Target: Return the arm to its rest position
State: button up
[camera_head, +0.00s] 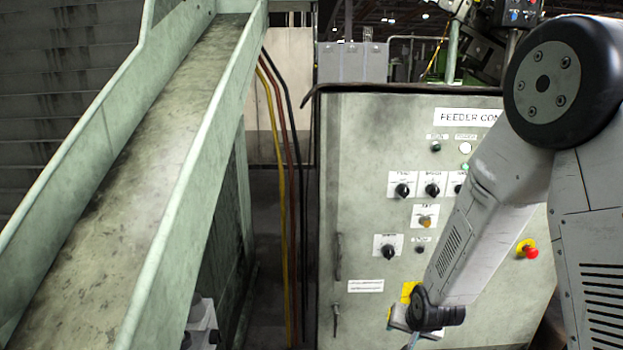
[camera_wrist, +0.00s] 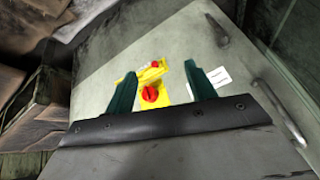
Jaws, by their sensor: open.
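My gripper (camera_wrist: 160,70) is open in the wrist view, its two teal fingers spread and nothing held between them. A red rotary knob on a yellow plate (camera_wrist: 152,94) shows between the fingers, on the grey cabinet face beyond; I cannot tell the exact gap. In the head view my arm reaches from the right, bent down across the feeder control cabinet (camera_head: 360,130). My wrist is low in front of the panel, with a yellow patch (camera_head: 409,291) beside it. The fingers are mostly hidden or below the frame there.
The cabinet carries several black knobs, a red emergency button (camera_head: 531,253) and a door handle (camera_head: 337,256). A green sloping chute (camera_head: 130,150) fills the left. Yellow, red and black cables (camera_head: 285,200) hang between. The wrist view also shows a white label (camera_wrist: 218,76) and brown sheets (camera_wrist: 35,75).

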jog(key=s+d+r+n+g, duration=0.3)
jog(key=s+r+g, duration=0.1)
jog(key=s+r, duration=2.5)
jog(key=shift+s+d+r+n, duration=0.15)
jog(key=shift+s+d+n, duration=0.05)
jog(key=shift+s+n, duration=0.2)
